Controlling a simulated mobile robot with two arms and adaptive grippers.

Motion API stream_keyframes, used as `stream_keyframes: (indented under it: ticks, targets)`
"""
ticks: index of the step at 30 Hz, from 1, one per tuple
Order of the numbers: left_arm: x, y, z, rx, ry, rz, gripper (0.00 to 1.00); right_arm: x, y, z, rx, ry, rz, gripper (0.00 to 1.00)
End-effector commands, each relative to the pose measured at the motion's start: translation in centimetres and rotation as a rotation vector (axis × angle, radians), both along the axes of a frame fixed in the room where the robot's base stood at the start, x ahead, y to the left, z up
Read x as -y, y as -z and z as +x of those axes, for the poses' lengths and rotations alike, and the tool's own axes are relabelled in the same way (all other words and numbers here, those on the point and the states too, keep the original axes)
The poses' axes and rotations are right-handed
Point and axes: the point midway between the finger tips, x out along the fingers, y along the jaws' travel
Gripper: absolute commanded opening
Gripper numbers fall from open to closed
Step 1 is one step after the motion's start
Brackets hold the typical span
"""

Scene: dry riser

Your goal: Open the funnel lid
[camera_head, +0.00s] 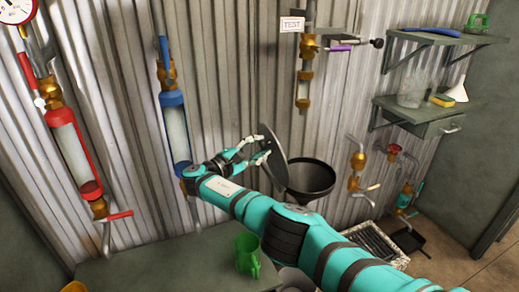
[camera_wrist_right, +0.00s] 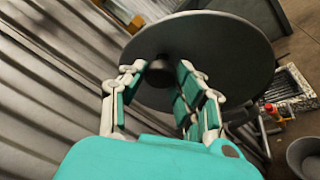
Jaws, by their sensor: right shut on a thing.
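The funnel lid (camera_head: 272,155) is a dark round disc. In the head view it stands steeply tilted at the left side of the black funnel (camera_head: 310,177), whose mouth shows uncovered. My right gripper (camera_head: 265,150) is on the lid's left side, shut on its knob. In the right wrist view the lid (camera_wrist_right: 225,45) fills the upper middle, and its dark knob (camera_wrist_right: 158,68) sits between the fingertips of my right gripper (camera_wrist_right: 160,80). Whether the lid touches the funnel rim is hard to tell. My left gripper is not in view.
Red (camera_head: 72,150) and blue (camera_head: 175,130) cylinders with valves hang on the corrugated wall at left. A green mug (camera_head: 247,254) stands on the counter below my arm. Shelves (camera_head: 425,102) with a jug and white funnel are at right. A floor grate (camera_head: 375,240) lies lower right.

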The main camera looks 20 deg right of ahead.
Motion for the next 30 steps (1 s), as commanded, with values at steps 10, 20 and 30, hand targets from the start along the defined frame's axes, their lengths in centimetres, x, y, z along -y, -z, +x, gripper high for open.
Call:
stream_keyframes:
  ticks: [10, 20, 30]
  targets:
    - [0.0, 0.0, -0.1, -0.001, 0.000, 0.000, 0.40, 0.1, -0.2, 0.1, 0.003, 0.000, -0.002, 0.49]
    - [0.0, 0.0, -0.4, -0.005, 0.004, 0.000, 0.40, -0.2, -0.1, 0.0, 0.001, -0.001, 0.000, 0.54]
    - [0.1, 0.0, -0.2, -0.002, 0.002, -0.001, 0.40, -5.5, 0.2, -2.2, 0.000, -0.005, 0.002, 0.54]
